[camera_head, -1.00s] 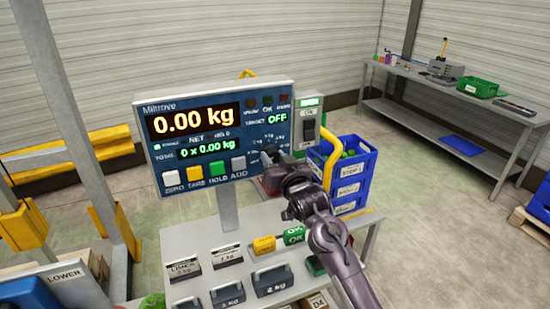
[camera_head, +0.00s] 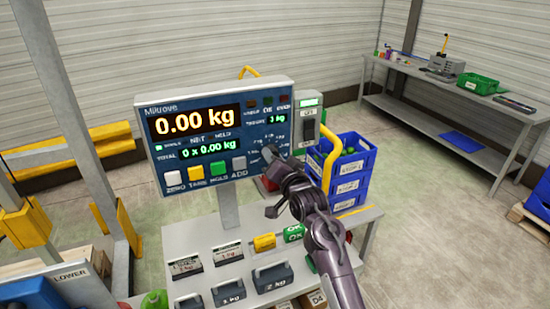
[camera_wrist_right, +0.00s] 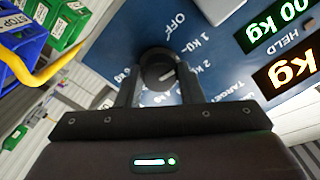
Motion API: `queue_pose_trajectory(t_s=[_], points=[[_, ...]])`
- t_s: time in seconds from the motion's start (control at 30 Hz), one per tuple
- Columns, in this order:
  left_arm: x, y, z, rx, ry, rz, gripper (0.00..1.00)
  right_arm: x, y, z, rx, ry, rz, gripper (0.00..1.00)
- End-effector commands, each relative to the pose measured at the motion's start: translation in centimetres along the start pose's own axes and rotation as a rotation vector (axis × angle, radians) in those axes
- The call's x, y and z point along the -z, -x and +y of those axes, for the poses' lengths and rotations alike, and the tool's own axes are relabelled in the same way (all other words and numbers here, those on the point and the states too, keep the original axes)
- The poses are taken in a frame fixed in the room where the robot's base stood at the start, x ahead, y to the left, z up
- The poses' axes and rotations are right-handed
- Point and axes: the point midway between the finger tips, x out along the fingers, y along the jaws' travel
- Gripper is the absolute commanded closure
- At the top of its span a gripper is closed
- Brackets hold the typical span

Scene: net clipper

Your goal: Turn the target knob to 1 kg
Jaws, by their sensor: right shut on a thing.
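The target knob (camera_wrist_right: 156,72) is a dark round dial on the blue scale panel (camera_head: 200,103), ringed by OFF and kg marks. My right gripper (camera_wrist_right: 158,88) is shut on it, one finger on each side. In the wrist view, the knob's pale pointer line slants to the upper right, towards the 1 kg and 2 kg marks. In the head view, my right gripper (camera_head: 270,154) covers most of the knob. The small green target readout (camera_head: 277,118) shows a kg value, seemingly 3 kg, too small to be sure. My left gripper is not in view.
A switch box (camera_head: 308,127) and a bent yellow rail (camera_head: 331,160) stand right of the panel. Blue crates (camera_head: 347,185) are behind. Grey weights (camera_head: 272,280) and signs sit on the stand below. A grey bench (camera_head: 425,98) stands at the back right.

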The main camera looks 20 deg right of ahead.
Motion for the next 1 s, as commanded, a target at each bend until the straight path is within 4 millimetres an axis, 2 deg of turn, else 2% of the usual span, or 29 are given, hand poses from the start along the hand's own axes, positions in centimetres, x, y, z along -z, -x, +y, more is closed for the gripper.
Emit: queue_pose_trajectory(t_s=[0.03, 0.4, 0.43, 0.57, 0.87, 1.0], points=[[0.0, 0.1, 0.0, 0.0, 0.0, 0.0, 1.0, 0.5, 0.0, -0.3, 0.006, -0.005, 0.011, 0.89], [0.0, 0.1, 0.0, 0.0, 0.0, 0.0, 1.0, 0.6, 0.0, -0.3, 0.007, -0.007, 0.012, 0.89], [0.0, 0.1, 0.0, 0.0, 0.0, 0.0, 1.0, 0.6, 0.0, -0.3, 0.007, -0.007, 0.012, 0.62], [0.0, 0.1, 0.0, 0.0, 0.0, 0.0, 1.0, 0.4, 0.0, -0.3, 0.005, -0.006, 0.009, 0.45], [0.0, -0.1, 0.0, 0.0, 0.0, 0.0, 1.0, 0.1, 0.1, -0.1, 0.003, -0.006, 0.004, 0.44], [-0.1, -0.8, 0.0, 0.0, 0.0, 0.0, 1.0, -0.1, 1.3, 0.1, 0.002, -0.007, 0.003, 0.44]])
